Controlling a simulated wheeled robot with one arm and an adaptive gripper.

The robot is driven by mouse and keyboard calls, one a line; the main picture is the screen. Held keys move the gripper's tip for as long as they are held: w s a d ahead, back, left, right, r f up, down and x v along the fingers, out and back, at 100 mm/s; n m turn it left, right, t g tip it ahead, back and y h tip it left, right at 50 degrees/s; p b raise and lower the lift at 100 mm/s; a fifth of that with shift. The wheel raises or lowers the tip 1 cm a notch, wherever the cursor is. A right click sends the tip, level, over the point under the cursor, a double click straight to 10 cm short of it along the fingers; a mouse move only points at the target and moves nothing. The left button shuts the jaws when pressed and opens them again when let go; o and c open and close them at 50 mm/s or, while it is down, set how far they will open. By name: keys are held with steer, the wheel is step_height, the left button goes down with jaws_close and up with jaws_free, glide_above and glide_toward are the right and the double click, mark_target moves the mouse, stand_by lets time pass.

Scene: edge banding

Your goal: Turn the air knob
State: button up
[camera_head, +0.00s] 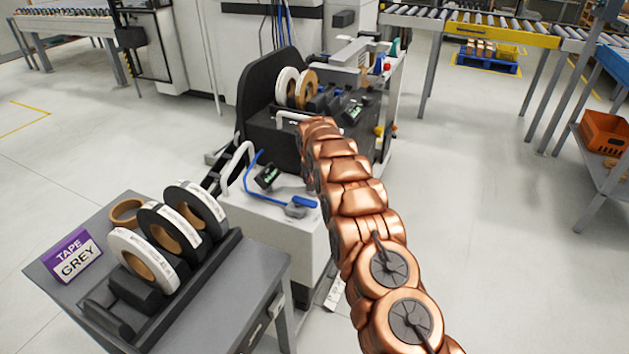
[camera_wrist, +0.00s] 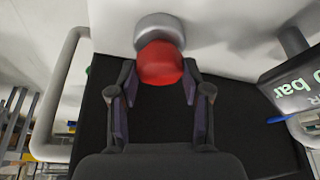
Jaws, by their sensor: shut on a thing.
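In the wrist view a round red knob (camera_wrist: 161,64) sits on a silver collar (camera_wrist: 160,30) mounted on a white surface. My gripper (camera_wrist: 160,84) has one finger on each side of the knob and is shut on it. The fingertips cover the knob's left and right sides. A dark display (camera_wrist: 295,88) with green text that includes "bar" is to the right of the knob. In the head view my copper arm reaches toward the black and white machine (camera_head: 287,215), and its end and the gripper are hidden.
A white bar handle (camera_wrist: 55,95) stands left of my gripper in the wrist view. Open floor (camera_head: 470,240) lies to the right.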

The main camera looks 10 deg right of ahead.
steer(key=shift+f+m, duration=0.1)
steer(key=shift+m, duration=0.5)
steer(key=o, duration=1.2)
steer(key=shift+r, duration=0.2)
steer(key=shift+a+v, duration=0.15)
steer(key=shift+v, duration=2.8)
steer(key=shift+a+v, duration=0.1)
steer(key=shift+v, duration=2.8)
